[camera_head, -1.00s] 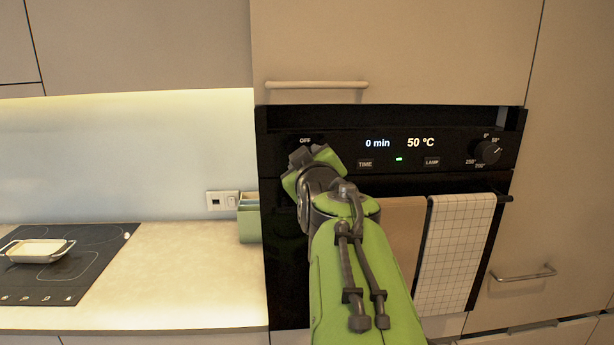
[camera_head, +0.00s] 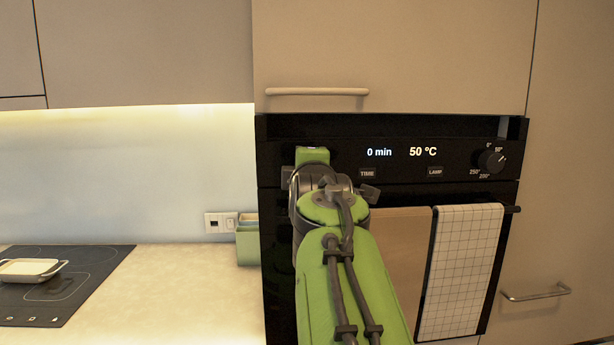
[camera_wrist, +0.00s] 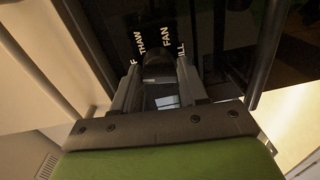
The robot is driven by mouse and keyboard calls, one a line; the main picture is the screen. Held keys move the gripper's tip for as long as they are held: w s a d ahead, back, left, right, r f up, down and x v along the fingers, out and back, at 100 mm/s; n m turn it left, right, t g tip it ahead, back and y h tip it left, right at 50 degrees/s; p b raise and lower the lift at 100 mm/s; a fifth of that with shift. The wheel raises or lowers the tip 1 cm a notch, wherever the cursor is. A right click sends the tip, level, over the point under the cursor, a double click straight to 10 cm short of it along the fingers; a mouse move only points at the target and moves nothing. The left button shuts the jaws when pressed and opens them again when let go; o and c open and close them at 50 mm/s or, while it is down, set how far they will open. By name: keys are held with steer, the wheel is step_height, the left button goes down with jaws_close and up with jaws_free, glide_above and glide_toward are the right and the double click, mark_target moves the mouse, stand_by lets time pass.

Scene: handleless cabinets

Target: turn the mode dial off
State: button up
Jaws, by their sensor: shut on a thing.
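The mode dial (camera_wrist: 158,72) is a dark knob on the oven's control panel, seen in the wrist view between my fingers. Around it the labels THAW and FAN can be read, with the ends of two more cut off. My gripper (camera_wrist: 160,88) is shut on the dial, one finger on each side. In the head view my gripper (camera_head: 312,165) covers the left end of the black control panel (camera_head: 345,135), so the dial and its labels are hidden there. The display reads 0 min and 50 °C. No green light shows on the panel.
A temperature dial (camera_head: 491,161) sits at the panel's right. Below, the oven handle (camera_head: 511,209) carries a checked towel (camera_head: 461,265) and a tan one (camera_head: 402,240). A green container (camera_head: 247,245) stands on the counter beside the oven. A cabinet handle (camera_head: 318,91) is above.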

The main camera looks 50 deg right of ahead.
steer(key=shift+r+n+b, duration=0.1)
steer(key=shift+n+b, duration=0.25)
steer(key=shift+n, duration=0.85)
steer(key=o, duration=1)
steer(key=v, duration=1.5)
steer(key=shift+s+a, duration=0.15)
steer(key=shift+a, duration=0.25)
